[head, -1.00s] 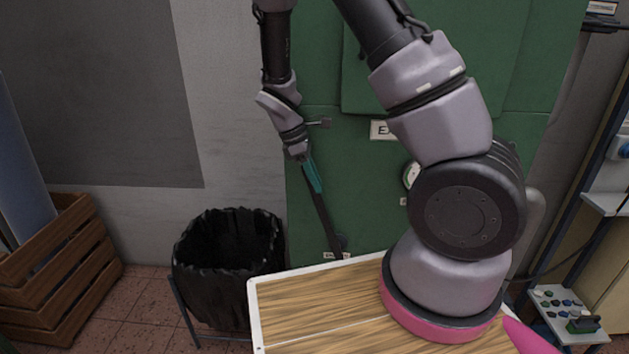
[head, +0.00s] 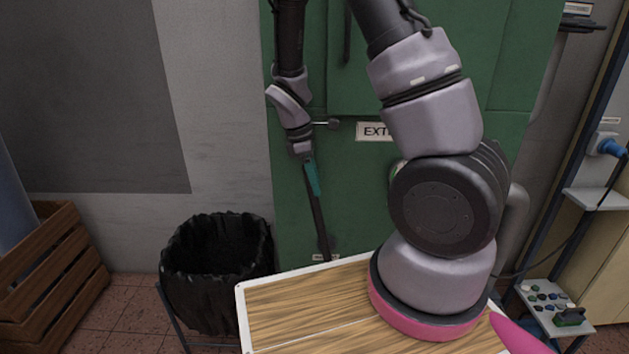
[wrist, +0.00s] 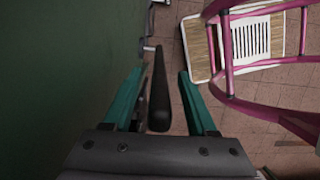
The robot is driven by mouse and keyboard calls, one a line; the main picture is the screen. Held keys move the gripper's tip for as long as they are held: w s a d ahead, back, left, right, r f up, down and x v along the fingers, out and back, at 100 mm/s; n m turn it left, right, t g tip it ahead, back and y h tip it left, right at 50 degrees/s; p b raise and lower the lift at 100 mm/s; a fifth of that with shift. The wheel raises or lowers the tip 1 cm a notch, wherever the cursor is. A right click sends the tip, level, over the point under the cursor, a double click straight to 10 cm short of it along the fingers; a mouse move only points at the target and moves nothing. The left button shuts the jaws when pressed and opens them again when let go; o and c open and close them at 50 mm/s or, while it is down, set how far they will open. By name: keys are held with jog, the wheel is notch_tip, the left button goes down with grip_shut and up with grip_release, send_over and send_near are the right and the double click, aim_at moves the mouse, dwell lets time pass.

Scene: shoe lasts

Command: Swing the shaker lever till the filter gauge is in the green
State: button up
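The shaker lever (head: 319,222) is a dark bar standing nearly upright, slightly tilted, before the green cabinet (head: 345,185). It shows in the wrist view as a black bar (wrist: 160,98) between the teal fingers of my gripper (wrist: 160,74). The fingers are open around it, with a visible gap on each side. In the head view my gripper (head: 314,188) is at the lever's upper end. The filter gauge (head: 396,169) is almost wholly hidden behind my arm; only a pale sliver shows, so its needle cannot be read.
A black-lined bin (head: 218,262) stands left of the cabinet, and a wooden crate (head: 48,262) is farther left. A small metal handle (head: 326,124) sticks out near the wrist. At right is a rack with a shelf (head: 598,199).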

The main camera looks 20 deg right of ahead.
jog(key=v, duration=1.1)
